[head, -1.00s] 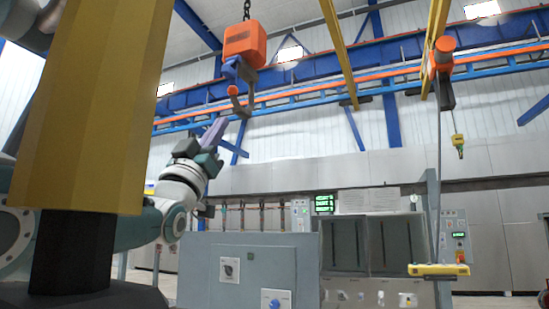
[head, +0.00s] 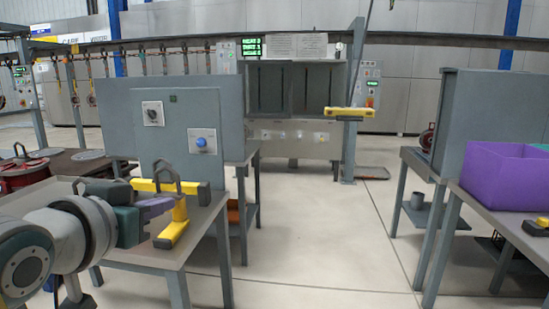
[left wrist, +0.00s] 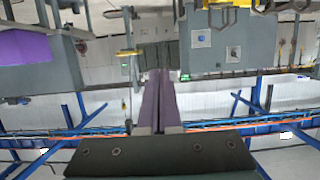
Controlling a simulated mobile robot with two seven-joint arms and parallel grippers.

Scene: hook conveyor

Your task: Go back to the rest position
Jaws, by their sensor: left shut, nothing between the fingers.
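My left gripper (head: 160,206) is at the lower left of the head view, with its purple fingers together, empty and pointing right. In the head view it overlaps a yellow bracket with a dark loop handle (head: 178,222) on the grey table (head: 196,246); I cannot tell whether they touch. In the left wrist view the shut fingers (left wrist: 159,100) run up the middle with nothing between them, and the scene appears upside down. My right gripper is not in view.
A grey control box (head: 165,128) with a blue knob stands behind the left table. A purple bin (head: 505,176) sits on the right table. A yellow hanging bar (head: 348,113) is in front of the grey cabinet. The floor (head: 320,235) between the tables is clear.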

